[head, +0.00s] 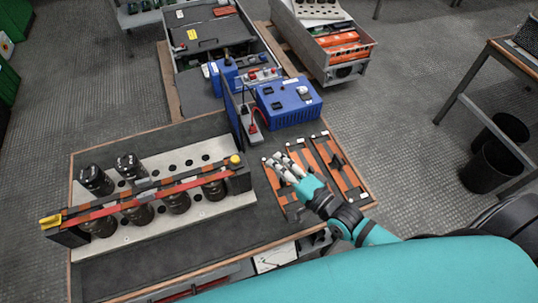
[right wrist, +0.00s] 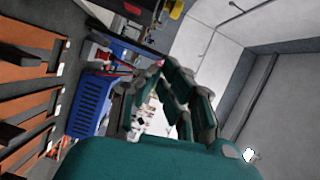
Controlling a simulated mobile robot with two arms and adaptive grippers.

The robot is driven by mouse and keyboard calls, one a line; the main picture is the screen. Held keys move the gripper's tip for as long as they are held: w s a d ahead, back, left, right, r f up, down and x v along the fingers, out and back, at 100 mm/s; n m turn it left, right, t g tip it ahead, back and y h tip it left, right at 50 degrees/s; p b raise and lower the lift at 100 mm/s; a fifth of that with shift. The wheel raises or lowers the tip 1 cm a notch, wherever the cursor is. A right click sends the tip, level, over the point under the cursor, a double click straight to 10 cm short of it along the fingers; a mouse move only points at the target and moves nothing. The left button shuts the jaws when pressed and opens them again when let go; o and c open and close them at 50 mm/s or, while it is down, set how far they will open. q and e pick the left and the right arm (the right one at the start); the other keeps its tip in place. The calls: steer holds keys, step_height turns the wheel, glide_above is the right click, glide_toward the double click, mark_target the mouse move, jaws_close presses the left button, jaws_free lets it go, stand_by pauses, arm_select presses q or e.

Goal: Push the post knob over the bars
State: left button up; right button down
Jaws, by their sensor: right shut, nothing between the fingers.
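The bars (head: 140,198), red and dark, run along a row of black cylindrical capacitors (head: 213,190) on a pale board in the head view. A small yellow knob (head: 235,160) sits on the dark post at their right end. A yellow piece (head: 51,221) tops the post at their left end; I cannot tell which one is the post knob. My right gripper (head: 285,165) is shut and empty, right of the bars and apart from the yellow knob, above orange-and-black panels. Its fingers also show in the right wrist view (right wrist: 175,75). My left gripper is not in view.
The orange panels (head: 341,165) lie at the bench's right side. A blue unit (head: 288,102) and an upright dark panel (head: 233,120) with a red cable stand behind. The dark bench top in front of the bars (head: 150,255) is clear.

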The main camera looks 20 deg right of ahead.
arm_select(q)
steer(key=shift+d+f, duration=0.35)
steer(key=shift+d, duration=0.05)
arm_select(e)
steer(key=v, duration=0.4)
steer(key=shift+d, duration=0.3)
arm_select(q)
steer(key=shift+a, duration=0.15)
